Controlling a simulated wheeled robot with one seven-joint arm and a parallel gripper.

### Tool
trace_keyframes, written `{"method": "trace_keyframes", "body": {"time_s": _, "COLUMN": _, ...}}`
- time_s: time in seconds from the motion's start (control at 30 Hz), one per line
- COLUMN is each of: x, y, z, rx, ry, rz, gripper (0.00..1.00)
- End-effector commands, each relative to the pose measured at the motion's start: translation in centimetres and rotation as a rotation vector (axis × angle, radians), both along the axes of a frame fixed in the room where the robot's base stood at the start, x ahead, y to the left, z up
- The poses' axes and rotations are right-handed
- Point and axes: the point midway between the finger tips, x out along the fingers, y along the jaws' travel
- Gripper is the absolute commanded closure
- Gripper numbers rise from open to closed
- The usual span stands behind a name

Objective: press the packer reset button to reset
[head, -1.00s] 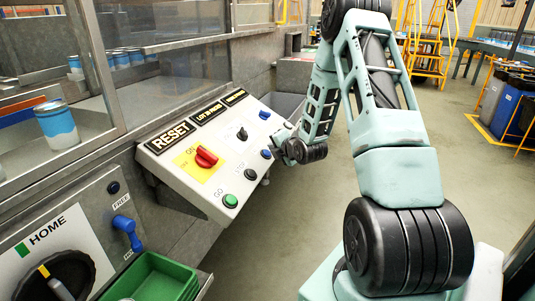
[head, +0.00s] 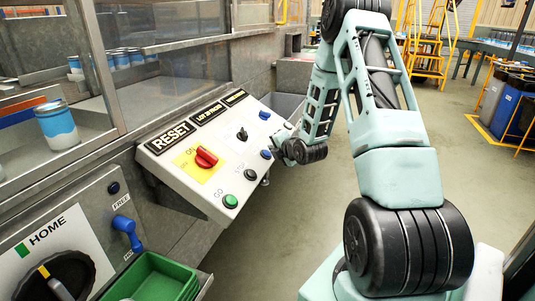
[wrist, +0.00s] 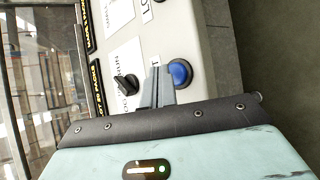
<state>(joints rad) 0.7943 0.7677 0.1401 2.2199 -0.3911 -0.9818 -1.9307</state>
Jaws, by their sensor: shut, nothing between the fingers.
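A sloping white control panel (head: 215,172) shows in the head view, with a black RESET sign (head: 171,136) at its upper left. Below the sign are a red knob (head: 206,157) on a yellow plate, a green button (head: 231,201) and a black button (head: 250,174). Farther along the panel are a black selector (head: 242,133) and a blue button (head: 265,154). My gripper (wrist: 158,75) is shut and empty, over the panel between a black selector (wrist: 126,85) and a blue button (wrist: 180,72). Contact cannot be told. In the head view my fingertips are mostly hidden.
Another blue control (head: 264,115) sits at the panel's far end. A HOME panel with a blue lever (head: 127,231) and a green bin (head: 152,277) stand at the lower left. Glazed machinery backs the panel. Open floor (head: 290,240) lies to its right.

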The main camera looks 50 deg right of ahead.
Motion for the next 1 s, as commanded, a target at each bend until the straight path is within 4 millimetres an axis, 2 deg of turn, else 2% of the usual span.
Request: {"method": "trace_keyframes", "body": {"time_s": 1.0, "x": 0.38, "y": 0.16, "z": -0.75, "rx": 0.0, "ry": 0.0, "rz": 0.0, "gripper": 1.0}}
